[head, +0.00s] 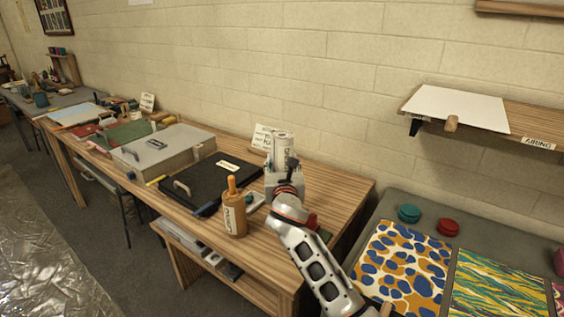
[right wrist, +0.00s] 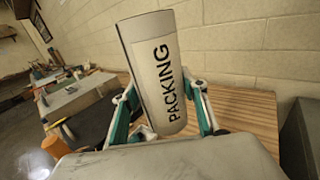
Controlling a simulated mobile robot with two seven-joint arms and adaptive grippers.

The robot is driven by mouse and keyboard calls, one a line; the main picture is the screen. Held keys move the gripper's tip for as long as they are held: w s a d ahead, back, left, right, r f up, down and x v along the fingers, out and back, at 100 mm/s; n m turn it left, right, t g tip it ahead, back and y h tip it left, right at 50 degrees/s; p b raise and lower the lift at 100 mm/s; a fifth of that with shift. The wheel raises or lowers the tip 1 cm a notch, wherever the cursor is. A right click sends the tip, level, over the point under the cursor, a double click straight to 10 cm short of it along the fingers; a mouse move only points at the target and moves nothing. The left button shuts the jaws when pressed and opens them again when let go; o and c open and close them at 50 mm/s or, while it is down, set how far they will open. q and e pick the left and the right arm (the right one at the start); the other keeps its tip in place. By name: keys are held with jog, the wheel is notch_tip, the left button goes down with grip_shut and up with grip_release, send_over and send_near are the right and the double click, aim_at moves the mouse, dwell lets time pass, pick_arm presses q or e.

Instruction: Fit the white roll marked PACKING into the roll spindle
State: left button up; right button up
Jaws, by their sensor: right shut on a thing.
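The white roll marked PACKING (head: 283,146) stands nearly upright above the right part of the wooden table. In the right wrist view the roll (right wrist: 158,65) shows its black PACKING lettering and leans slightly to the left. My right gripper (head: 283,168) is shut on the roll, with one finger on each side of it; the fingers also show in the right wrist view (right wrist: 164,100). I cannot make out the roll spindle in either view. My left gripper is not in view.
On the wooden table (head: 340,190), a brown bottle (head: 234,215) stands left of my right arm. A black board (head: 205,180) and a grey box (head: 165,150) lie further left. A white card (head: 262,135) stands behind the roll. The table's right end looks clear.

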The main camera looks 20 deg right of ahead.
aim_at(282, 170)
notch_tip(282, 170, down, 2)
jog(key=shift+f+b, duration=0.15)
jog(key=shift+b, duration=0.5)
jog(key=shift+f, duration=0.4)
jog(key=shift+f+b, duration=1.05)
jog(key=shift+f, duration=0.3)
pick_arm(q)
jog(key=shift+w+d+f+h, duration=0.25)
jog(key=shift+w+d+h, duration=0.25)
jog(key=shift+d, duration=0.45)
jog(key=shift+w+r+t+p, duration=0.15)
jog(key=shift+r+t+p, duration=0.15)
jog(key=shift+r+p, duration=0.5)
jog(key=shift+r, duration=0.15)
